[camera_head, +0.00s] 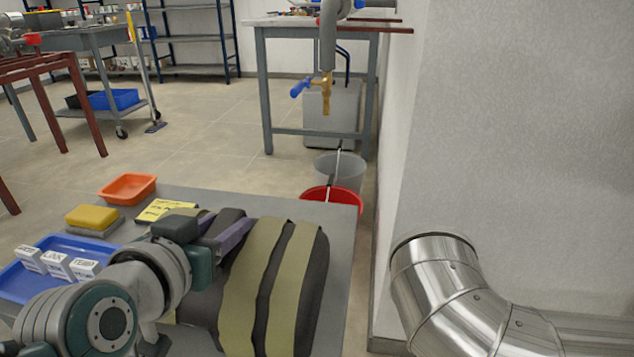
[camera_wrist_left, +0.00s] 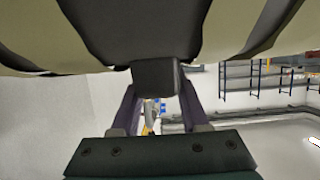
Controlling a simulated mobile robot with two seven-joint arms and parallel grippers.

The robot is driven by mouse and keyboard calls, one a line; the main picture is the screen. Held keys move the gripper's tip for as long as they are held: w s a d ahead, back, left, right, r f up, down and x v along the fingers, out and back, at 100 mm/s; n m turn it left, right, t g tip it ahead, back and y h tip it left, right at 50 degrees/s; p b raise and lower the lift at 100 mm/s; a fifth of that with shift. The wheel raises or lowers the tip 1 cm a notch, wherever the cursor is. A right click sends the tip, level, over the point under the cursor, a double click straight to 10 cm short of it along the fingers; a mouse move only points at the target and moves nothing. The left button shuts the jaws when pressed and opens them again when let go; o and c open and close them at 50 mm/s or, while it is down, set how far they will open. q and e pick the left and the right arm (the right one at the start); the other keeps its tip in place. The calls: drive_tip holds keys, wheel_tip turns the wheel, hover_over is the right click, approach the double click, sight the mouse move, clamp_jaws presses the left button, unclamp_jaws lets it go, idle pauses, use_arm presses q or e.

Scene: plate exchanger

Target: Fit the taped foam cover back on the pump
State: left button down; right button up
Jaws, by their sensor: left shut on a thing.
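The foam cover (camera_head: 286,290) is dark grey with wide tan tape strips, at the lower middle of the head view. It fills the top of the left wrist view (camera_wrist_left: 225,25). My left gripper (camera_head: 230,232) reaches in from the left at the cover's far left side. Its purple fingers are shut on a dark block-like grip (camera_wrist_left: 156,78) on the cover, which shows between the fingers in the left wrist view. My arm hides part of the cover's left side. I cannot tell whether the cover touches the grey table top beneath. I cannot make out the pump. My right gripper is out of view.
The grey table (camera_head: 335,222) also bears an orange tray (camera_head: 127,188), a yellow sponge (camera_head: 92,216), a yellow note (camera_head: 160,209) and a blue tray (camera_head: 22,283) with white labelled boxes. A shiny metal pipe elbow (camera_head: 440,285) stands by the wall at right. A red bucket (camera_head: 345,200) is behind the table.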

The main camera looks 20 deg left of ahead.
use_arm(q)
drive_tip(key=shift+f, duration=0.1)
drive_tip(key=shift+c, duration=2.1)
unclamp_jaws()
drive_tip(key=s+d+r+m+g+h+p, duration=0.1)
drive_tip(key=s+d+r+g+p, duration=0.1)
drive_tip(key=s, duration=0.5)
drive_tip(key=s+d+r+m+g+h+p, duration=0.1)
drive_tip(key=s+d+r+m+g+p, duration=0.1)
drive_tip(key=s, duration=0.5)
drive_tip(key=s+d+r+m+g+h+p, duration=0.1)
drive_tip(key=s+d+r+g+p, duration=0.3)
drive_tip(key=s, duration=0.3)
drive_tip(key=shift+d+r+m+g+h, duration=0.25)
drive_tip(key=shift+d+m+g+h, duration=0.05)
drive_tip(key=shift+g, duration=0.6)
drive_tip(key=shift+s, duration=0.1)
